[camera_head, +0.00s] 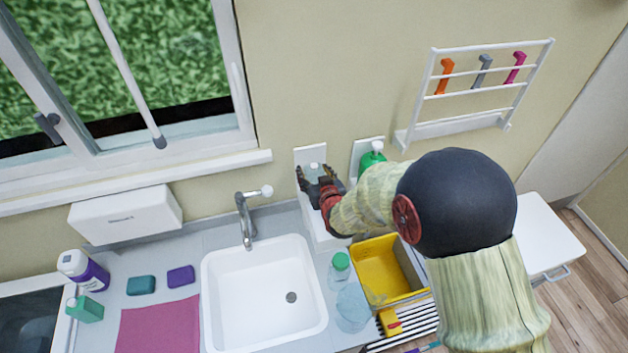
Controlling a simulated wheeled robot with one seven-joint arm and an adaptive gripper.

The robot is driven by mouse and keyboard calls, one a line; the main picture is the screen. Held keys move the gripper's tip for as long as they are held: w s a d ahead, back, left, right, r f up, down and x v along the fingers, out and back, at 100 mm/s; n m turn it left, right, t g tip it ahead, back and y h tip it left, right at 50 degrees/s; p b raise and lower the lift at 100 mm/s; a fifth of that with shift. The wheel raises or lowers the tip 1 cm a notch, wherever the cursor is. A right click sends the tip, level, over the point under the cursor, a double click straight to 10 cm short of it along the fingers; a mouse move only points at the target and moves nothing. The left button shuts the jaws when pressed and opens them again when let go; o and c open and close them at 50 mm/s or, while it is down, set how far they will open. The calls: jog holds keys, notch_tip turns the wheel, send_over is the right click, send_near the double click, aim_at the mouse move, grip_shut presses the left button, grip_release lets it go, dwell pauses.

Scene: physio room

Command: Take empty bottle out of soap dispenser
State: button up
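A white soap dispenser (303,154) is mounted on the wall to the right of the tap. A pale, translucent bottle (314,169) with a light cap shows at its top, and its lower part is hidden. My gripper (312,184) is at the dispenser, with its dark fingers around the visible top of the bottle. I cannot tell whether the fingers press on the bottle or stand apart from it. A second wall dispenser (358,146) to the right holds a green bottle (371,158), partly hidden by my arm.
Below are a white sink (225,302) with a tap (243,215), a clear bottle with a green cap (340,272) and a yellow bin (368,256). A rack (462,122) is on the wall at right.

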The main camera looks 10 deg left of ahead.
jog(key=c, duration=0.8)
jog(key=shift+c, duration=0.2)
jog(key=shift+r, duration=0.1)
